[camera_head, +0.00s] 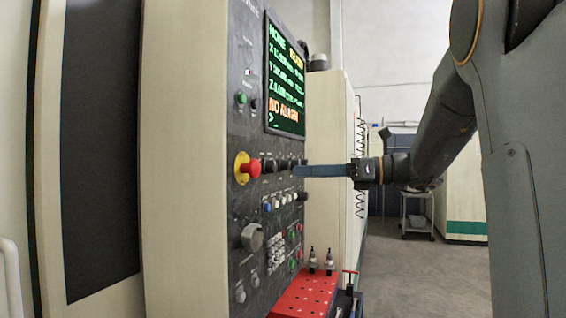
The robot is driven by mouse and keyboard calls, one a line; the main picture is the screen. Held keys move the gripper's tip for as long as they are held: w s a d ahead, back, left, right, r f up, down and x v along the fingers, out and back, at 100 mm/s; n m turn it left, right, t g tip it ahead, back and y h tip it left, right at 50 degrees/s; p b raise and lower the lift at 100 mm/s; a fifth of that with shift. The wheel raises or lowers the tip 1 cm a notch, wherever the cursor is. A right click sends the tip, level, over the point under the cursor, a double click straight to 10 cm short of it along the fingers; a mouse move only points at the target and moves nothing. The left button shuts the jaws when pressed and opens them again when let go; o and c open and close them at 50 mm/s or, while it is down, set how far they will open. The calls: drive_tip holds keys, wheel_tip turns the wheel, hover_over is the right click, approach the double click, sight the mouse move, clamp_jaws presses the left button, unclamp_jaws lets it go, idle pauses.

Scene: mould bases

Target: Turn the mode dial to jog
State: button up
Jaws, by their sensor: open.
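The machine's dark control panel (262,205) faces right and is seen at a steep slant. A row of small black dials (270,166) sits right of the red emergency stop; the mode dial seems to be among them, but the labels are too small to read, so I cannot tell which one it is or where it points. My gripper (298,171) is level and reaches left to this row, its fingertips overlapping the rightmost dials in the picture. It is open, seen edge-on. Whether the fingers are around a dial or touching one is not clear.
A red emergency stop (252,168) on a yellow ring juts from the panel. Above is a screen (285,80) reading HOME and NO ALARM. A large grey knob (252,237) sits lower. A red perforated tray (303,298) with tool holders (328,264) stands below my gripper.

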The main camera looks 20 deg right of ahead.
sight(276, 166)
drive_tip(key=p+x, duration=0.1)
drive_tip(key=x, duration=0.1)
drive_tip(key=r+x, duration=0.1)
drive_tip(key=x, duration=0.2)
drive_tip(key=p+x, duration=0.1)
drive_tip(key=x, duration=0.1)
drive_tip(key=shift+w+a+r+p, duration=0.15)
drive_tip(key=shift+w+r+p, duration=0.05)
drive_tip(key=shift+p, duration=0.15)
drive_tip(key=shift+c, duration=0.2)
drive_tip(key=c, duration=1)
